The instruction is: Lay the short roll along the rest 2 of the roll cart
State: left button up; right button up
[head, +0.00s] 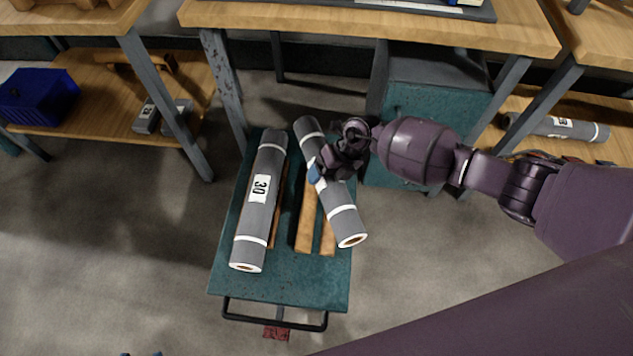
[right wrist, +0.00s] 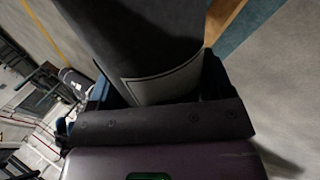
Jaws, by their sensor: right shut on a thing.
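My right gripper (head: 330,166) is shut around the middle of a grey roll with white bands (head: 341,210), which I take as the short roll. This roll lies at a slant above the right pair of wooden rails (head: 306,232) on the teal cart (head: 285,287); its near end sticks out right of the rails. I cannot tell whether it touches them. In the right wrist view the roll (right wrist: 150,55) fills the space between the fingers. Another grey roll, labelled 30 (head: 256,215), lies along the cart's left rail. Only small blue tips, perhaps of my left gripper, show at the bottom edge.
A wooden table (head: 370,25) stands behind the cart, with a teal cabinet (head: 400,150) under it at right. A shelf at right holds another grey roll (head: 570,128). A blue bin (head: 38,97) sits on the left shelf. The floor left of the cart is clear.

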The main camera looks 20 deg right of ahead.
notch_tip(320, 180, down, 7)
jog(key=w+a+m+t+y+b, duration=0.1)
jog(key=m+t+b, duration=0.1)
jog(key=m, duration=0.3)
jog(key=shift+f+t, duration=0.2)
jog(key=shift+t, duration=0.5)
jog(key=shift+w+r, duration=0.1)
